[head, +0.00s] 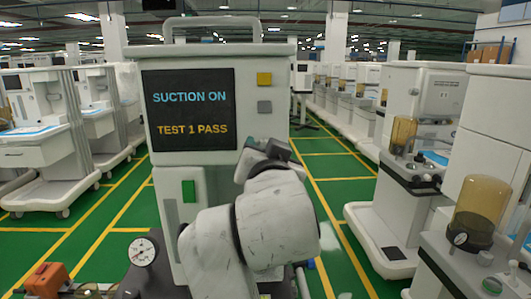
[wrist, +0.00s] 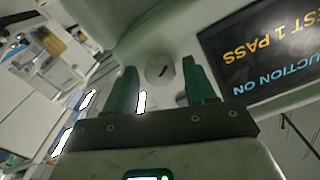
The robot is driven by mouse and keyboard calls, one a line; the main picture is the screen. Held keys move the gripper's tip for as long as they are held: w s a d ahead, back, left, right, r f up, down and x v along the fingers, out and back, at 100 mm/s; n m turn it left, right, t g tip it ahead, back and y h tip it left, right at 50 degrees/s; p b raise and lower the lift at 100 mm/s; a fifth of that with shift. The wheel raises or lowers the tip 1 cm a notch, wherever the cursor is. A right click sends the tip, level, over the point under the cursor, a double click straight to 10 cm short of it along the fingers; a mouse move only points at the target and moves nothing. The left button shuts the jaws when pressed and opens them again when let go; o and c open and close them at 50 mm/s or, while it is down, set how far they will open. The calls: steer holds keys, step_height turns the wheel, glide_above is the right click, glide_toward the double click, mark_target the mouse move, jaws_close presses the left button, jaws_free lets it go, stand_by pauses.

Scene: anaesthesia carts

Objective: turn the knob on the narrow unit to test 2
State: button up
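The narrow unit (head: 215,55) stands upright straight ahead in the head view. Its dark screen (head: 190,110) reads "SUCTION ON" and "TEST 1 PASS"; the screen (wrist: 262,50) also shows upside down in the wrist view. A round pale knob (wrist: 159,69) with a dark slanted mark is on the unit's face. My gripper (wrist: 160,75) is open, with its two green fingers on either side of the knob in the picture and visible gaps between. I cannot tell how far the fingertips are from the face. My arm hides the knob and gripper in the head view.
A yellow button (head: 264,79) and a grey button (head: 264,107) are right of the screen. A pressure gauge (head: 143,252) is at the lower left. Carts with amber canisters (head: 480,205) line the right; more carts (head: 40,140) stand left. Green floor lies between.

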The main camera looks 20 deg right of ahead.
steer(key=shift+o, duration=0.3)
steer(key=shift+s, duration=0.15)
steer(key=b+v, duration=0.1)
steer(key=v, duration=0.9)
steer(key=shift+s, duration=0.25)
steer(key=shift+a, duration=0.1)
